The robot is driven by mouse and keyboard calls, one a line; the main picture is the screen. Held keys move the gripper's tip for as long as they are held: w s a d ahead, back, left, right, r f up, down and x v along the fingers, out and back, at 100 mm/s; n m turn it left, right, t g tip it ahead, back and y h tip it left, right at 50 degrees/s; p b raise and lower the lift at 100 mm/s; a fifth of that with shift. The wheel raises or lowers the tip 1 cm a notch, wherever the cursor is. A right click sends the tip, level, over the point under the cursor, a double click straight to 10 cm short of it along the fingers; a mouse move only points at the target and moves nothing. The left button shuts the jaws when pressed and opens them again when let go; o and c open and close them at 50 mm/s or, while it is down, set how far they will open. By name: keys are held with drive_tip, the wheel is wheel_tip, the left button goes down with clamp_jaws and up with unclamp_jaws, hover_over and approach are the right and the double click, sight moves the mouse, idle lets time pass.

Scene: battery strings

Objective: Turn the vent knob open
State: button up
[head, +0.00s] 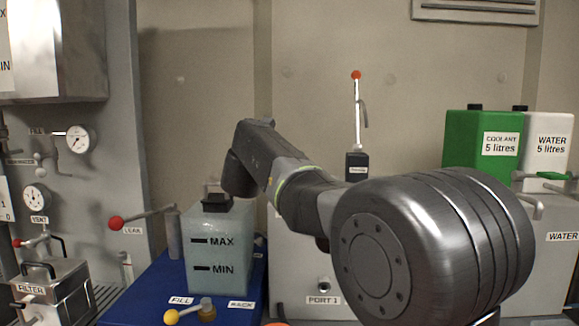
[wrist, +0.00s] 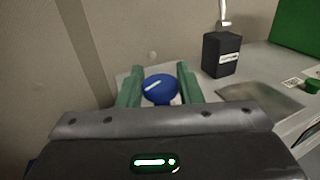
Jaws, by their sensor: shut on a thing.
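In the wrist view, a round blue knob (wrist: 160,92) with a white pointer line sits on a pale plate by the wall. My gripper (wrist: 160,74) has its green fingers on either side of it and is shut on it. The white line slants, rising to the right. No label on this knob can be read. In the head view my arm reaches left and back, and it hides the fingers and the knob. A VENT label (head: 39,220) shows on the left panel, under a gauge.
A black box (wrist: 221,54) with a metal stem stands right of the knob, also seen in the head view (head: 357,166). A translucent tank (head: 218,247) stands left of my arm. Red-tipped levers (head: 117,222) stick out at left. Green and white canisters (head: 484,143) stand at right.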

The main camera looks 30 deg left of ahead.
drive_tip(key=m+h, duration=0.2)
drive_tip(key=h, duration=0.1)
drive_tip(key=m+h+p, duration=0.1)
drive_tip(key=m+h, duration=0.1)
drive_tip(key=h, duration=0.2)
drive_tip(key=shift+m, duration=0.3)
drive_tip(key=shift+g+h, duration=0.3)
drive_tip(key=shift+h, duration=0.2)
drive_tip(key=o, duration=1)
drive_tip(key=shift+c, duration=0.2)
drive_tip(key=b+v, duration=0.1)
drive_tip(key=v, duration=1.2)
drive_tip(key=shift+s, duration=0.4)
drive_tip(key=shift+a, duration=0.1)
drive_tip(key=p+x, duration=0.1)
drive_tip(key=x, duration=1.3)
drive_tip(key=shift+s, duration=0.1)
